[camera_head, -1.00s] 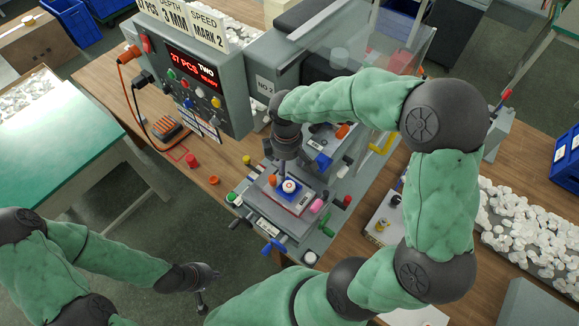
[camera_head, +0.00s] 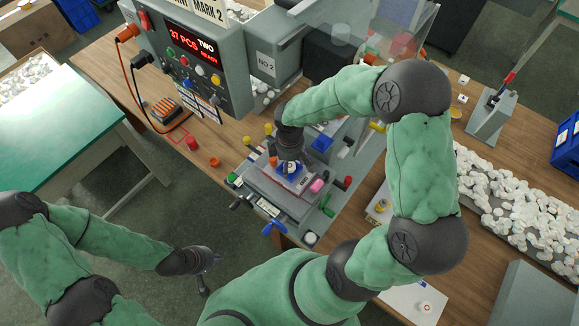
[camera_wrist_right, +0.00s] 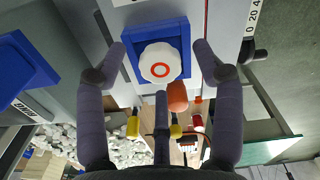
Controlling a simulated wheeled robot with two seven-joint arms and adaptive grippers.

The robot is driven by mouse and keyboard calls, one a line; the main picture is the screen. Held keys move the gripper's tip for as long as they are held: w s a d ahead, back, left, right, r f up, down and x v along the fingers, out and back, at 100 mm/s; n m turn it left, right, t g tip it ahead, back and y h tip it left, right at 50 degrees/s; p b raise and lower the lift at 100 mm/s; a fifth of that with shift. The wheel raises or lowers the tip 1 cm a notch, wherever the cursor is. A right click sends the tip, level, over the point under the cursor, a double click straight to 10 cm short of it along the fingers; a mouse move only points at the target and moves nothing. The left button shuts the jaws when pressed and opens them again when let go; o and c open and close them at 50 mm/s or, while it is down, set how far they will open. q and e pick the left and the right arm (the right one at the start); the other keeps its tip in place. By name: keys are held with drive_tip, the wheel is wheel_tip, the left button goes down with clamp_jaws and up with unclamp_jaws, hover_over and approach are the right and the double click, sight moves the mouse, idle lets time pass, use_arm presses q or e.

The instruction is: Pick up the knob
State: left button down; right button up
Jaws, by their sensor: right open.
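A white knob with a red ring (camera_wrist_right: 159,62) sits in a blue square holder (camera_wrist_right: 184,38) on the pad printer. In the head view the knob (camera_head: 290,167) is partly covered by my right gripper (camera_head: 290,158), which is just above it. In the right wrist view the right gripper (camera_wrist_right: 160,75) is open. Its fingers stand on either side of the knob, with a third finger below it in the picture, and no grip shows. My left gripper (camera_head: 207,268) hangs over the floor at lower left, away from the printer; its opening is unclear.
The control box (camera_head: 190,65) stands left of the printer. An orange peg (camera_wrist_right: 177,95) stands close beside the holder. A pink piece (camera_head: 317,186) and several coloured levers surround it. White knobs fill a tray (camera_head: 495,195) at right. Another knob lies on white paper (camera_head: 410,303).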

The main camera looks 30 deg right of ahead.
drive_tip(key=shift+f, duration=0.2)
drive_tip(key=shift+c, duration=0.3)
drive_tip(key=c, duration=0.9)
drive_tip(key=shift+r, duration=0.1)
drive_tip(key=shift+c, duration=0.2)
